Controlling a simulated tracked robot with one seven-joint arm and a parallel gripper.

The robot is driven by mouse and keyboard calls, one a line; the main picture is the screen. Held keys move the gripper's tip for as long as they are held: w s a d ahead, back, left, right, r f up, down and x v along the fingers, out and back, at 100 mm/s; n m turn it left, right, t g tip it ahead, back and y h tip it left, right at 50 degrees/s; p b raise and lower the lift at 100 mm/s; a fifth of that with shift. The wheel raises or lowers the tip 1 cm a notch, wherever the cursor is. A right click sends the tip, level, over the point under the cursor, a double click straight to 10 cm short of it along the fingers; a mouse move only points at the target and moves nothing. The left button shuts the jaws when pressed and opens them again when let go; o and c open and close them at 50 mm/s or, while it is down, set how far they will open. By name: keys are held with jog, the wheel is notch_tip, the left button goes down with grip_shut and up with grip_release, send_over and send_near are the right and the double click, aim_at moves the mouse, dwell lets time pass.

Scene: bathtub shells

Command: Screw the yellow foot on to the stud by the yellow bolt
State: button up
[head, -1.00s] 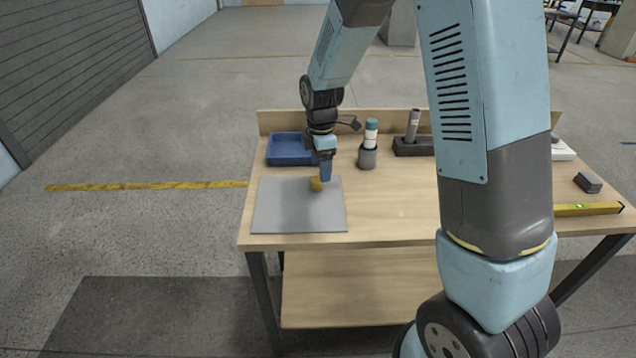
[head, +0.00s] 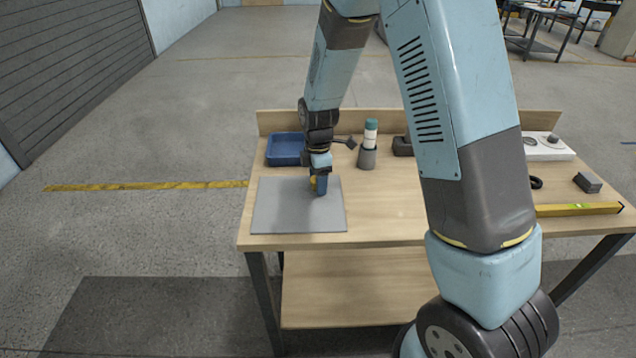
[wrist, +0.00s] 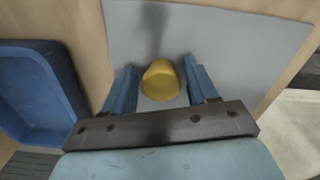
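The yellow foot (wrist: 160,82) stands on the grey mat (wrist: 225,40) in the wrist view. In the head view only a small part of the foot (head: 313,183) shows beside my fingers. My gripper (wrist: 161,85) is open, with one blue finger on each side of the foot and narrow gaps between. In the head view my gripper (head: 321,186) points down, low over the mat. I cannot make out the stud or the yellow bolt in either view.
A blue tray (head: 285,150) sits behind the mat. A grey cup (head: 367,158) holding a white, teal-topped bottle stands right of it. A yellow level (head: 578,209), a dark block (head: 588,182) and a white plate (head: 548,148) lie at the right. My arm hides the table's middle right.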

jog(key=c, duration=0.8)
